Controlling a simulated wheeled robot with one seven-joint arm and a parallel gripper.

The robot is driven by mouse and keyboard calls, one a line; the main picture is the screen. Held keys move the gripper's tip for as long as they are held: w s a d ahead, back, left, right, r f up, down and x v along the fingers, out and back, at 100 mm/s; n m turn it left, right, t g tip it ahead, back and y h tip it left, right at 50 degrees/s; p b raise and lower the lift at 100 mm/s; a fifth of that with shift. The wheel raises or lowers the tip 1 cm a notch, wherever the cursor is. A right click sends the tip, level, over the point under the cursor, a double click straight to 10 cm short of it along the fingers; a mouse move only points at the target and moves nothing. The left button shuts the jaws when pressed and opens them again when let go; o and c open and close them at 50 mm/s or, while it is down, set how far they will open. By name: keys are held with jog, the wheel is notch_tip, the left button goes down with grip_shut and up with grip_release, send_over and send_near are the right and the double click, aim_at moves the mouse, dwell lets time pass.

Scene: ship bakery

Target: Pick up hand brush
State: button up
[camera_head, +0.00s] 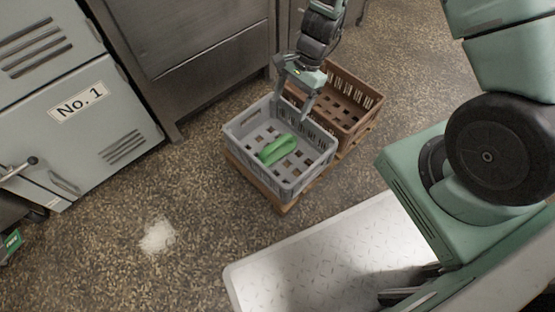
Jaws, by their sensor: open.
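The green hand brush (278,149) lies inside the grey crate (304,183), on its slotted floor toward the left side. My gripper (292,112) hangs over the back part of the grey crate, above and behind the brush. Its two fingers point down and are spread apart with nothing between them. I cannot tell exactly how high the fingertips are above the brush. The brush's bristles cannot be made out.
The grey crate stands on a wooden pallet (284,207). A brown crate (362,108) stands behind it to the right. A locker marked No. 1 (95,125) and a metal cabinet (200,40) are on the left. Speckled floor (190,200) is clear in front.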

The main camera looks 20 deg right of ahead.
jog(key=b, duration=0.2)
send_near(276, 148)
jog(key=shift+m, duration=0.3)
jog(key=b+x, duration=0.3)
jog(key=b, duration=0.1)
jog(key=w+d+b+x, duration=0.1)
jog(key=b+x, duration=0.1)
jog(key=shift+s+a+f, duration=0.1)
jog(key=shift+a+f, duration=0.05)
jog(key=shift+f, duration=0.4)
jog(key=shift+a+f+b, duration=0.3)
jog(key=shift+f+b, duration=0.05)
jog(key=shift+f, duration=0.15)
jog(key=b+x, duration=0.4)
jog(key=x, duration=0.1)
jog(key=shift+w+d+f+b, duration=0.2)
jog(key=shift+w+b, duration=0.05)
jog(key=shift+b, duration=0.1)
jog(key=shift+r, duration=0.1)
jog(key=c, duration=1.1)
